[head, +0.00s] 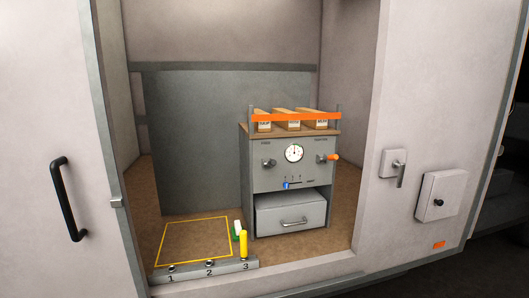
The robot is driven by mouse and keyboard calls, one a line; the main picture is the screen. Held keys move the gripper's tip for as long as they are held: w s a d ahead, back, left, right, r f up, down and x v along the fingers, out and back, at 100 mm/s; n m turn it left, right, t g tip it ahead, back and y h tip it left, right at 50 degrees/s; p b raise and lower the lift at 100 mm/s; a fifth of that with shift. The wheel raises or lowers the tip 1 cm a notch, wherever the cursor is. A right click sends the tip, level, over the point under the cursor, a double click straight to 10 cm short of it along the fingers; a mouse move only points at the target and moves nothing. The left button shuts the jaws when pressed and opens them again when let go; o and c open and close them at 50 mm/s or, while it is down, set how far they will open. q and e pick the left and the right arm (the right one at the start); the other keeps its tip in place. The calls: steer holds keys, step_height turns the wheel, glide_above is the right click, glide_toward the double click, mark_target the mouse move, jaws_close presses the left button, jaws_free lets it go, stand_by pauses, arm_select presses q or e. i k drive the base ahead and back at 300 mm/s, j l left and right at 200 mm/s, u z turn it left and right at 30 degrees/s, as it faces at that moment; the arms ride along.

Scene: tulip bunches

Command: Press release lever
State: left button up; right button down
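A grey machine (262,200) stands inside an open cabinet bay. Its front has a round dial (294,153), a dark knob (268,163) at left and an orange-tipped lever (333,157) sticking out to the right. A small blue slider (286,184) sits under the dial. A light plate with a metal handle (400,172) is on the wall right of the bay. The labels are too small to read, so I cannot tell which part is the release lever. Neither of my grippers is in view.
Boxes (290,118) lie on top behind an orange bar (297,116). A numbered strip (190,274) with a yellow peg (243,244) lies before an empty yellow-outlined square (192,238). A grey box (438,196) is on the right wall.

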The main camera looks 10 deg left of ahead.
mark_target(271, 163)
steer(key=i+l+u, duration=0.25)
steer(key=i+u, duration=0.2)
steer(key=i+l+u, duration=0.45)
steer(key=i, duration=0.15)
steer(key=i+l+u, duration=0.45)
steer(key=l, duration=0.1)
